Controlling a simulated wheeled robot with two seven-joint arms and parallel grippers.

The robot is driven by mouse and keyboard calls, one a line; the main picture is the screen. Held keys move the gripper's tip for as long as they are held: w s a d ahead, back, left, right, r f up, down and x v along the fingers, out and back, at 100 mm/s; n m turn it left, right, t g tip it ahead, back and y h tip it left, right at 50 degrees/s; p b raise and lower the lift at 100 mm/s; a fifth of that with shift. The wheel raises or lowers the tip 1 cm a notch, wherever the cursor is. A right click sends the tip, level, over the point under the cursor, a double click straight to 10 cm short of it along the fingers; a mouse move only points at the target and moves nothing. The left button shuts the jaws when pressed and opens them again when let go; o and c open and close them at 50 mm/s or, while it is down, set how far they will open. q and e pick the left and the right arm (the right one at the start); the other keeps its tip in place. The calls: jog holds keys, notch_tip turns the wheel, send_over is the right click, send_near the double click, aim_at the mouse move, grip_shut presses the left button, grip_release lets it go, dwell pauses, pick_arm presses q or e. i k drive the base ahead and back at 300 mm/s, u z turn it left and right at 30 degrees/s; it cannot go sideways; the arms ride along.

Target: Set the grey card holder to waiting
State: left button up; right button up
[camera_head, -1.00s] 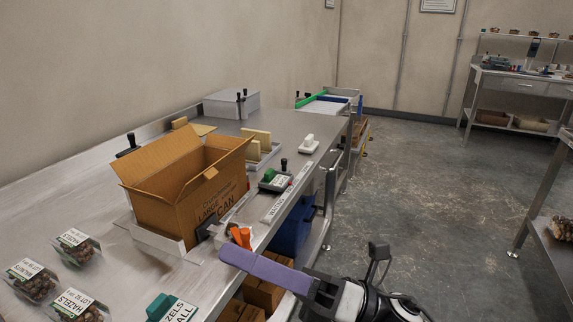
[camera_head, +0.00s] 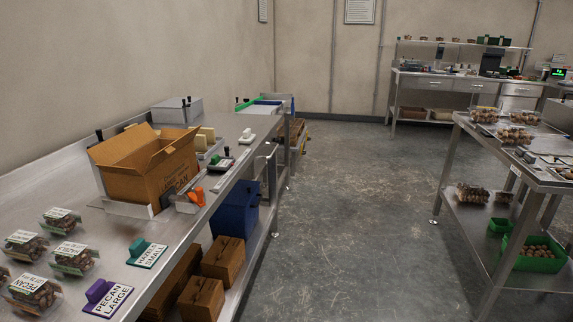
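A small grey holder (camera_head: 221,162) with a dark knob and a pale card face stands on the left steel bench, near its right edge and beyond the open cardboard box. I take it for the grey card holder; its lettering and setting are too small to read. A pale label strip (camera_head: 228,178) runs along the bench edge by it, too small to read now. Neither of my grippers is in view.
An open cardboard box (camera_head: 150,168) stands on the left bench (camera_head: 190,227). Clamshells (camera_head: 68,257), a teal sign (camera_head: 147,252) and a purple sign (camera_head: 107,298) are nearer. A steel table (camera_head: 545,182) stands right. The floor between is clear.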

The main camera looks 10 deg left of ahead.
aim_at(227, 156)
jog(key=z, duration=1.55)
jog(key=i, duration=0.2)
jog(key=u, duration=1.4)
jog(key=i, duration=1.35)
jog(key=u, duration=1.15)
